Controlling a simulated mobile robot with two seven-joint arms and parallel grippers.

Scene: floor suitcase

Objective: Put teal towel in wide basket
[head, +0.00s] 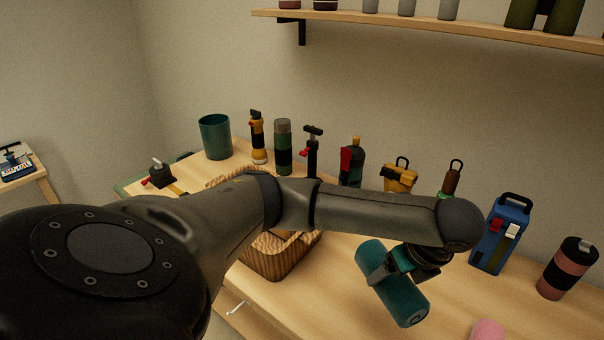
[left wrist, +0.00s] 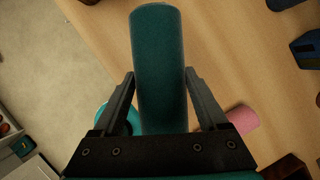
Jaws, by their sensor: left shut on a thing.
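The rolled teal towel (head: 408,304) is held in my left gripper (head: 392,268), right of the basket and over the wooden table. In the left wrist view the towel (left wrist: 158,35) runs lengthwise between the two fingers of the gripper (left wrist: 160,75), which are shut on it. My right gripper is not in view.
Along the back of the table stand a teal bin (head: 215,137), a yellow flashlight (head: 258,140), a green bottle (head: 283,148) and other tools. A blue case (head: 499,235) and a pink-black cylinder (head: 567,268) stand at right. A pink roll (head: 488,331) lies near the front.

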